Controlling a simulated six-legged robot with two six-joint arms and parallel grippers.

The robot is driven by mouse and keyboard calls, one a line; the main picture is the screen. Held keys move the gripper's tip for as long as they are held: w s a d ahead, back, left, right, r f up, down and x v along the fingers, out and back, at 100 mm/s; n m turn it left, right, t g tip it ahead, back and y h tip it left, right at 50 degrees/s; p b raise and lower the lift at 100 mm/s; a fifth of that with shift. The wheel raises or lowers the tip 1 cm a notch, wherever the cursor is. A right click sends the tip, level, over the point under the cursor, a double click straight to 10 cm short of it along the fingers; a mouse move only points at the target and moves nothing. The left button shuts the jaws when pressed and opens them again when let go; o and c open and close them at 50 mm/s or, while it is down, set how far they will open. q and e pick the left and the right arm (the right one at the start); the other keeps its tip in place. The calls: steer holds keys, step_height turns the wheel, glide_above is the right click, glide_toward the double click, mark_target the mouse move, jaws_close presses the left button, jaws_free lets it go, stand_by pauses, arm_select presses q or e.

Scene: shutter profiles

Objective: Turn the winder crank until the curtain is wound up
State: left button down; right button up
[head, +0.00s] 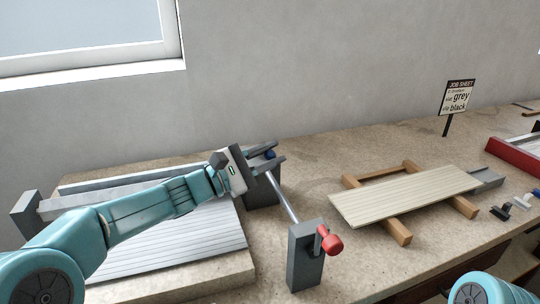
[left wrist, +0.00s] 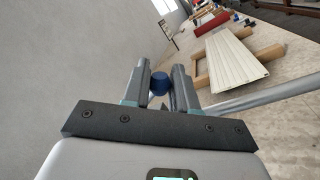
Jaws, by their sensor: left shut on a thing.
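The winder stands at the right end of the slatted grey curtain (head: 165,245), which lies spread over a raised board. A metal shaft (head: 284,199) runs between its dark rear block and its front post (head: 304,262). My left gripper (head: 271,154) is at the rear block, its fingers around a blue knob (head: 270,154), which looks like the crank's handle. The blue knob (left wrist: 160,83) also shows between the fingers in the left wrist view. The crank arm is mostly hidden. A red knob (head: 332,244) sits on the front post. My right gripper is out of view.
A cream slatted panel (head: 405,196) lies on a wooden frame (head: 398,230) to the right. A job sheet sign (head: 457,97) stands behind it. A red tray (head: 515,150) and small clips (head: 511,207) are at the far right. Bare bench lies between winder and frame.

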arm_select(q)
steer(key=shift+a+r, duration=0.15)
steer(key=shift+a, duration=0.05)
stand_by(0.3)
steer(key=c, duration=0.9)
jaws_free()
steer(key=shift+c, duration=0.2)
steer(key=shift+a, duration=0.15)
steer(key=shift+d, duration=0.2)
steer(key=b+v, duration=0.1)
steer(key=v, duration=1.5)
steer(key=shift+s+a, duration=0.1)
steer(key=shift+a, duration=0.1)
